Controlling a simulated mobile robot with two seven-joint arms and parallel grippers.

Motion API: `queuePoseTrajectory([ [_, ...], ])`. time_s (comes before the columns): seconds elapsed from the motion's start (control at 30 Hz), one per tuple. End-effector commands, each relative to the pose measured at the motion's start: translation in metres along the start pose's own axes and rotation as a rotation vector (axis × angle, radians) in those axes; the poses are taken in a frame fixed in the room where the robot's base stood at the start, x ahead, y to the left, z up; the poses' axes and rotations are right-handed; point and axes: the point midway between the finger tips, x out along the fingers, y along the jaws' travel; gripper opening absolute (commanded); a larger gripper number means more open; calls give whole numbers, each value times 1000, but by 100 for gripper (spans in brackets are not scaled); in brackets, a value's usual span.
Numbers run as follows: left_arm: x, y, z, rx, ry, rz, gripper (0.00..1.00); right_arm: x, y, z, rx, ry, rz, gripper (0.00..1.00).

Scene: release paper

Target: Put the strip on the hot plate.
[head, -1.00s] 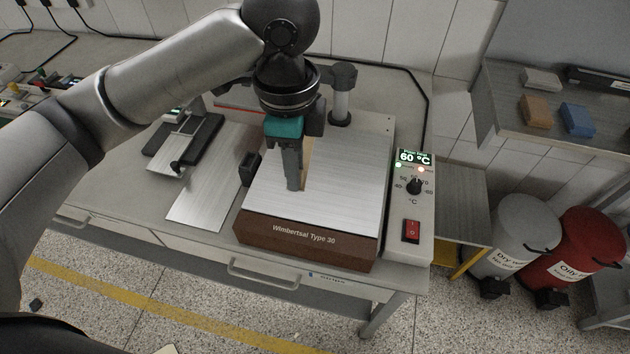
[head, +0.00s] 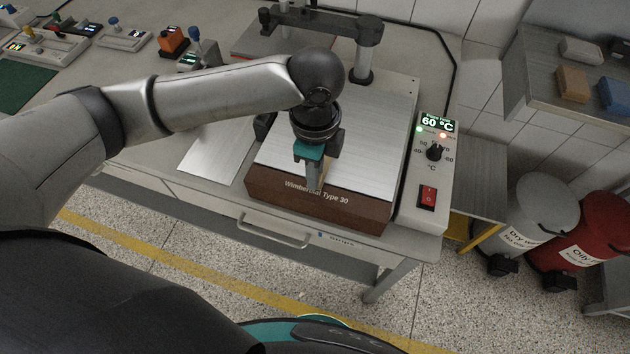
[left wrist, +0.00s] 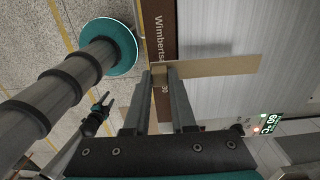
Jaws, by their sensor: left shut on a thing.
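The hot plate (head: 370,140) has a brushed metal top on a brown base lettered "Wimbertsal Type 30". My left gripper (head: 315,186) is over its front edge, pointing down. In the left wrist view, my left gripper (left wrist: 164,73) is shut on the tan strip (left wrist: 222,68). The strip extends from the jaws over the metal top of the hot plate (left wrist: 218,25). A dark shadow beside the strip suggests it is a little above the surface. In the head view the gripper mostly hides the strip.
The control panel (head: 427,165) right of the plate reads 60 °C and has a red switch (head: 426,197). Bins (head: 535,215) stand on the floor at right.

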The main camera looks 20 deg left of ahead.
Motion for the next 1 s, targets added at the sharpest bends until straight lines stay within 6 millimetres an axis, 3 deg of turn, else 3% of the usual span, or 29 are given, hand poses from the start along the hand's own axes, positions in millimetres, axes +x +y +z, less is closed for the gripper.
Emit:
queuePoseTrajectory([
  [0.27,39,1,0,0,-1,2,0,8,1,-2,1,5,1,50],
  [0.63,42,1,0,0,-1,2,0,7,1,-3,1,6,1,50],
  [0.67,43,1,0,0,-1,2,25,7,1,-3,1,7,1,50],
  [0.9,42,1,0,0,-1,1,52,7,1,-3,1,7,1,50],
  [1.0,42,1,0,0,-1,1,54,7,1,-3,1,7,1,50],
])
